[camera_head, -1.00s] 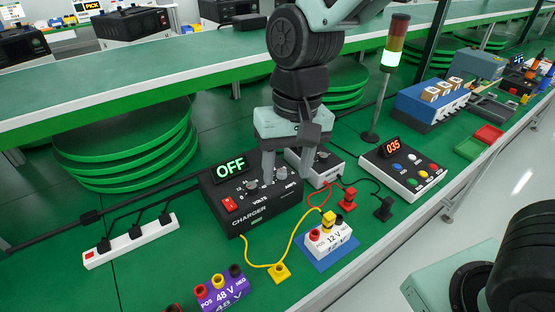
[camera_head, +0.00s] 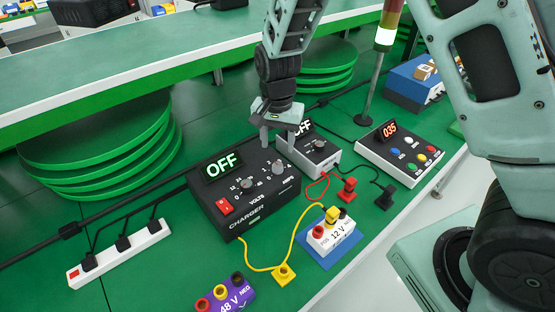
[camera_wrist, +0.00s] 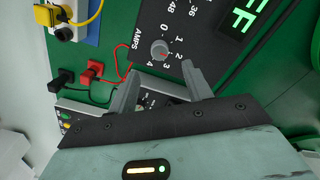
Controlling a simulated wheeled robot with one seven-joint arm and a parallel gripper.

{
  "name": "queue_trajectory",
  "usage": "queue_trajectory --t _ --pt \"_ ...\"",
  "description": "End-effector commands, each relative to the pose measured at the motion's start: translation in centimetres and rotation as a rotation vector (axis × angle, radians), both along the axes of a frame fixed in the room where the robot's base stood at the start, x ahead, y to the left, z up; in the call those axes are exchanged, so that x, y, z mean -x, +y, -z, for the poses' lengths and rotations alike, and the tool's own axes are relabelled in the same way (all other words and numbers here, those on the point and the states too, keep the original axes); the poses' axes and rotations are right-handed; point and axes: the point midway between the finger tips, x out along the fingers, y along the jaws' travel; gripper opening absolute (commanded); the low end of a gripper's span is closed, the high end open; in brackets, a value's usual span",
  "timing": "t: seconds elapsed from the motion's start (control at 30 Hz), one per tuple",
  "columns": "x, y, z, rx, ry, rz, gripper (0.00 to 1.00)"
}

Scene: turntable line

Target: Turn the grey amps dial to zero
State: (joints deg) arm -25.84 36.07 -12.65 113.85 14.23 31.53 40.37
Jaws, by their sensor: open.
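The black charger (camera_head: 250,210) stands on the green bench, its display reading OFF. Its grey amps dial (camera_head: 278,167) is right of the volts dial (camera_head: 247,181). In the wrist view the amps dial (camera_wrist: 159,50) sits beside a scale from 0 to 4, and a small reddish mark on it appears to face about 3. My gripper (camera_head: 282,138) is open above the charger's back right edge, behind the dial. In the wrist view my gripper (camera_wrist: 160,70) has its fingers apart, with the dial just beyond the tips and between them. Nothing is held.
A smaller box (camera_head: 310,158) with its own knob and OFF display stands right behind the charger. A button panel (camera_head: 400,155) reads 035. A white 12 V battery (camera_head: 330,236), a purple 48 V battery (camera_head: 232,297) and a power strip (camera_head: 120,250) surround the charger.

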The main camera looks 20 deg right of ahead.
Motion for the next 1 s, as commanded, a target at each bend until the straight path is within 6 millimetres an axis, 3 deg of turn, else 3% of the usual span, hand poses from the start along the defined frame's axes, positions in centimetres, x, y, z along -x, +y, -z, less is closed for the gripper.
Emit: queue_trajectory --t 0.2,0.4,0.8,0.83,1.0 --pt "0.1 -0.1 4.4 0.001 0.005 0.001 0.5" --pt "0.1 -0.1 6.8 0.0 0.003 0.001 0.5" --pt "0.0 0.0 7.6 0.0 0.0 0.0 0.5" --pt "0.0 0.0 7.6 0.0 0.0 0.0 0.47" --pt "0.0 0.0 7.6 0.0 0.0 0.0 0.05"
